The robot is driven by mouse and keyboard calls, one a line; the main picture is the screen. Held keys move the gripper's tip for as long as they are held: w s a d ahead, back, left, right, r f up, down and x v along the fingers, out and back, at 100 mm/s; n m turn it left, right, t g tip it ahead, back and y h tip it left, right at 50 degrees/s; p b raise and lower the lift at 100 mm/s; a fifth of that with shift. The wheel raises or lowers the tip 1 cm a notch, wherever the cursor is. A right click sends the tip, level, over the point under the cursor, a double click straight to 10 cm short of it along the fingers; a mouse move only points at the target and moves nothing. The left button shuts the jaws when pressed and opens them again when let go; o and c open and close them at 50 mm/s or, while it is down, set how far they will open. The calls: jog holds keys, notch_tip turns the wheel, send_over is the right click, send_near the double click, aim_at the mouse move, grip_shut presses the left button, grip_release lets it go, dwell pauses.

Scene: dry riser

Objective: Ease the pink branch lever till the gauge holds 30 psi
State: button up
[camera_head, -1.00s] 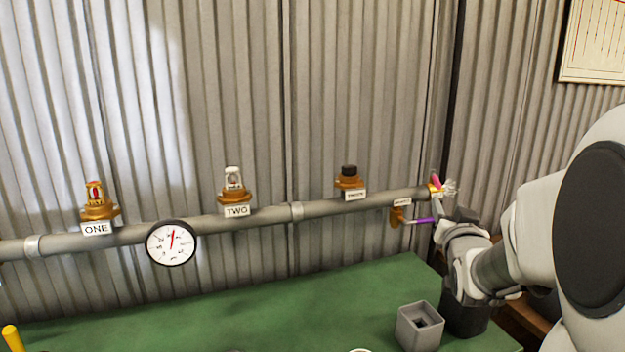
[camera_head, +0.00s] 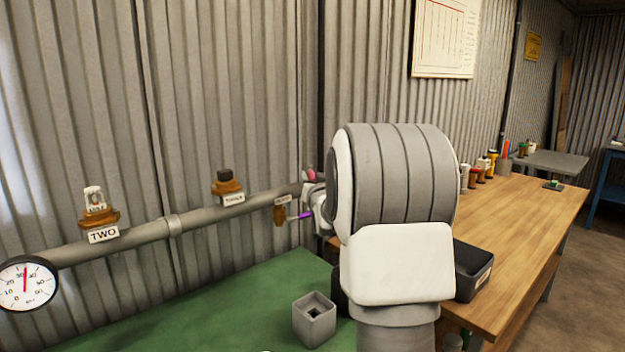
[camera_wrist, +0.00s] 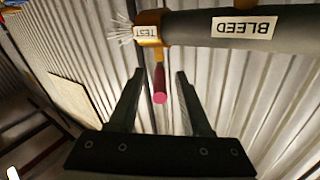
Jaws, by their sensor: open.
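The pink lever (camera_wrist: 160,84) hangs from a brass fitting labelled TEST at the pipe's end in the wrist view. White spray comes from that end. In the head view the pink lever (camera_head: 310,174) shows just above my wrist. My gripper (camera_wrist: 160,73) is open, with one finger on each side of the lever and a gap to both. In the head view my arm hides the fingers. The round white gauge (camera_head: 27,286) at the left edge has a red needle pointing nearly straight up, near the 30; its exact reading is too small to tell.
A purple lever (camera_head: 304,215) on a brass valve is close to my wrist. The grey pipe (camera_head: 135,235) carries heads marked TWO (camera_head: 103,234) and another. A grey square cup (camera_head: 314,322) stands on the green bench (camera_head: 215,315). A wooden table (camera_head: 530,215) is at right.

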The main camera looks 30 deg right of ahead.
grip_shut()
dwell(0.3)
dwell(1.2)
